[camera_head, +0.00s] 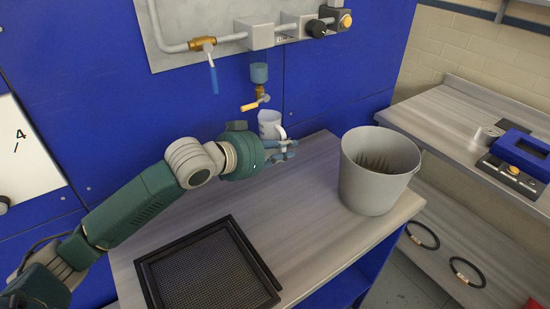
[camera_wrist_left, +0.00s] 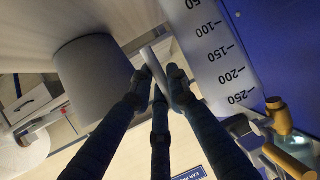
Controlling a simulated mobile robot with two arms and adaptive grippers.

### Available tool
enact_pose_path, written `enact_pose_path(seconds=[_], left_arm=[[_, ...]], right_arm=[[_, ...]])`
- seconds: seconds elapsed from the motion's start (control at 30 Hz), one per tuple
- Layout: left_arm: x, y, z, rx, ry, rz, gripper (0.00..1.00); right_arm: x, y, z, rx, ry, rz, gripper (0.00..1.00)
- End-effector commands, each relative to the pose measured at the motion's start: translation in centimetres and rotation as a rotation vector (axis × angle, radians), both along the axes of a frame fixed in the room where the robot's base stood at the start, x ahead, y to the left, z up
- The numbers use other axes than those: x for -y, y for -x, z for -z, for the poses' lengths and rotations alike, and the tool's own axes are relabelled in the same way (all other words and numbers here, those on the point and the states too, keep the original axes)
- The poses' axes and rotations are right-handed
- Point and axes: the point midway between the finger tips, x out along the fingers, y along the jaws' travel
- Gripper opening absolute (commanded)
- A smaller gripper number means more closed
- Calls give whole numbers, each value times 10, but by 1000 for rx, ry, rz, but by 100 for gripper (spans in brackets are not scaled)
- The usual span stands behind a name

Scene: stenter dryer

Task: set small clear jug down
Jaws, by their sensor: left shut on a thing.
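The small clear jug (camera_head: 268,122) is near the blue panel, just below the tap with the wooden handle (camera_head: 256,102). My left gripper (camera_head: 285,148) is shut on the jug's handle at its right side. In the left wrist view the jug (camera_wrist_left: 210,50) shows measuring marks, and the fingers (camera_wrist_left: 160,80) close around its pale handle. I cannot tell whether the jug's base touches the bench (camera_head: 310,215). My right gripper is out of view.
A grey bucket (camera_head: 372,185) with dark bristly contents stands on the bench at the right. A black mesh-bottomed tray (camera_head: 205,275) lies at the front left. The bench between them is clear. A second counter (camera_head: 440,110) holds a blue device (camera_head: 520,152).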

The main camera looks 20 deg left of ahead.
Motion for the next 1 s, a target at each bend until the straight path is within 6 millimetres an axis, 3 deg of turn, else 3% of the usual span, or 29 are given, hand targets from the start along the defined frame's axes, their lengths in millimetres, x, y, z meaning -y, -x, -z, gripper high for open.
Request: enact_pose_path(seconds=[0.1, 0.2, 0.7, 1.0], left_arm=[[-23, -17, -2, 0, -1, -5, 0], [-33, -25, 3, -3, 2, -2, 0], [-30, -23, 64, -3, 1, 0, 0], [-33, -26, 70, 1, 0, 0, 0]], right_arm=[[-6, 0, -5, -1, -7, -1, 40], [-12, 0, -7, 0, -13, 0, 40], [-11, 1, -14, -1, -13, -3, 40], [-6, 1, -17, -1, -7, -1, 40]])
